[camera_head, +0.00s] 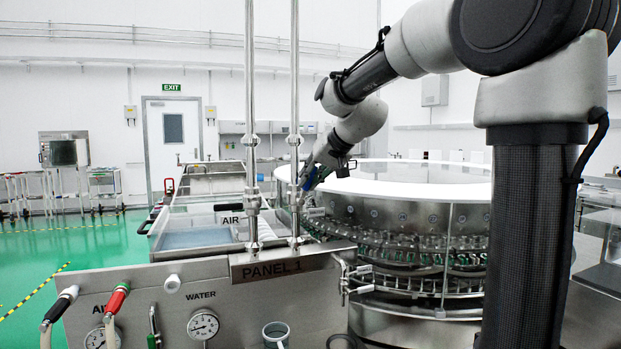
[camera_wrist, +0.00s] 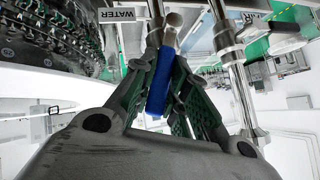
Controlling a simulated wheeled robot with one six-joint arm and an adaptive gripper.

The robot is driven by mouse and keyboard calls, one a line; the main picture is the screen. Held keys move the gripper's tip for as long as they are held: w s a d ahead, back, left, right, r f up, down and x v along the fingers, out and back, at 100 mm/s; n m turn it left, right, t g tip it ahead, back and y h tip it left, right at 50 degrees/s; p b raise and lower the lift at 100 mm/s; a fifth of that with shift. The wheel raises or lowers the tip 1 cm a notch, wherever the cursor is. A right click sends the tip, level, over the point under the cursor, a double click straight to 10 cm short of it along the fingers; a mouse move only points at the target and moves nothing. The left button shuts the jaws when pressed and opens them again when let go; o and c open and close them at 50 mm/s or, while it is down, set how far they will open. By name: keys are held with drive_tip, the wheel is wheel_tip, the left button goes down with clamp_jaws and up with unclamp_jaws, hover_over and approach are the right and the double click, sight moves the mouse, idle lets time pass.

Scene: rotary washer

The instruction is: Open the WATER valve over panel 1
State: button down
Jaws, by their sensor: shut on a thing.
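The WATER valve sits on the right-hand vertical pipe (camera_head: 294,90) over the PANEL 1 sign (camera_head: 278,268). Its blue handle (camera_wrist: 159,85) lies between the fingers of my gripper (camera_wrist: 168,64) in the wrist view. My gripper (camera_head: 311,176) is shut on this handle, beside the pipe in the head view. The blue handle (camera_head: 309,181) shows there only as a small patch, angled out from the pipe. The fingers hide part of the handle and valve body. The WATER label (camera_wrist: 122,14) shows at the top of the wrist view.
The AIR pipe (camera_head: 250,90) with its AIR label (camera_head: 229,207) stands left of the WATER pipe. The round washer (camera_head: 420,215) with rows of bottles stands close behind and right. Panel 1 (camera_head: 225,305) carries gauges and hose handles below. Green floor (camera_head: 60,270) is open at left.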

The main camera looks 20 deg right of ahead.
drive_tip(key=shift+f, duration=0.15)
drive_tip(key=c, duration=1.4)
unclamp_jaws()
drive_tip(key=v, duration=1.2)
